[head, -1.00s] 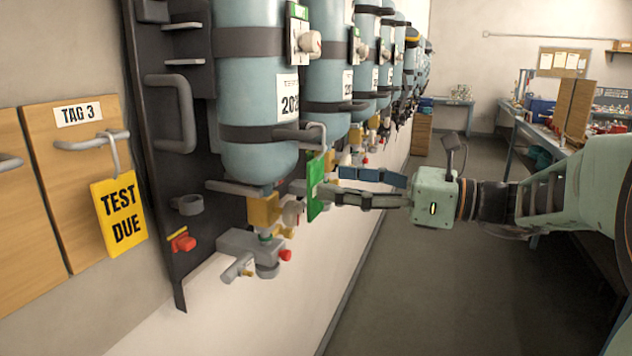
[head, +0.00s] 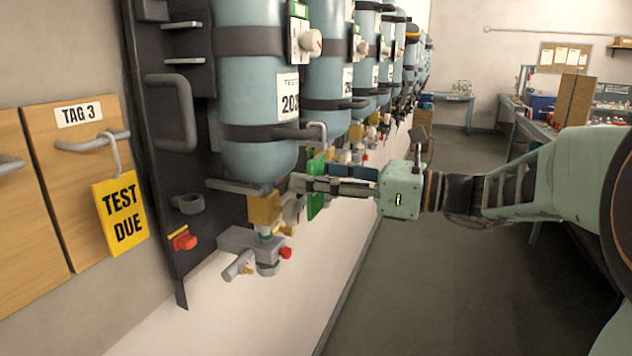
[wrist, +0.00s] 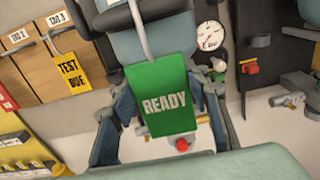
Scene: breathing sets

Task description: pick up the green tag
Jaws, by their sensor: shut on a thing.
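The green tag (head: 315,206) hangs by a grey hook (head: 318,131) over the bar at the first blue cylinder (head: 258,90). In the wrist view the green tag (wrist: 160,97) faces me, reads READY and stands between my two fingers. My gripper (head: 302,184) reaches in from the right and its fingers lie across the tag, hiding its middle in the head view. It is shut on the green tag. The top of the hook is cut off in the wrist view.
A yellow TEST DUE tag (head: 120,212) hangs on a wooden board (head: 72,190) at left. More cylinders run back along the wall. The floor (head: 440,285) at right is clear.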

